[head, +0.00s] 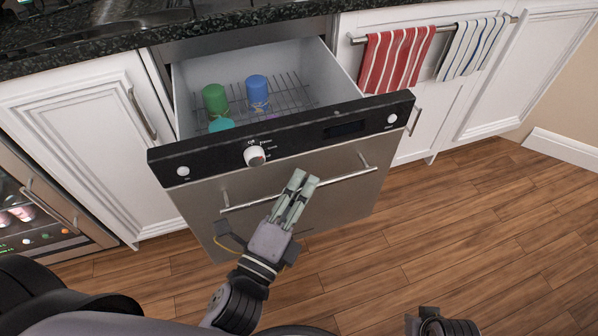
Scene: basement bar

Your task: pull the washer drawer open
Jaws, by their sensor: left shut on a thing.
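The washer drawer (215,205) has a stainless front with a black control strip (300,134) and a white knob. It stands pulled out from the cabinets, and its inside shows. A long metal bar handle (340,178) runs across its front. My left gripper (298,184) is at the middle of this handle, its fingers shut on the bar and covering that part of it. My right gripper (440,320) shows only in part at the bottom edge, and its fingers cannot be made out.
Inside the drawer, a green cup (215,99), a blue cup (257,91) and a teal item (221,124) are on a wire rack (290,98). Red and blue striped towels hang at right. A glass-fronted cooler (40,215) stands at left. The wood floor (480,230) at right is clear.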

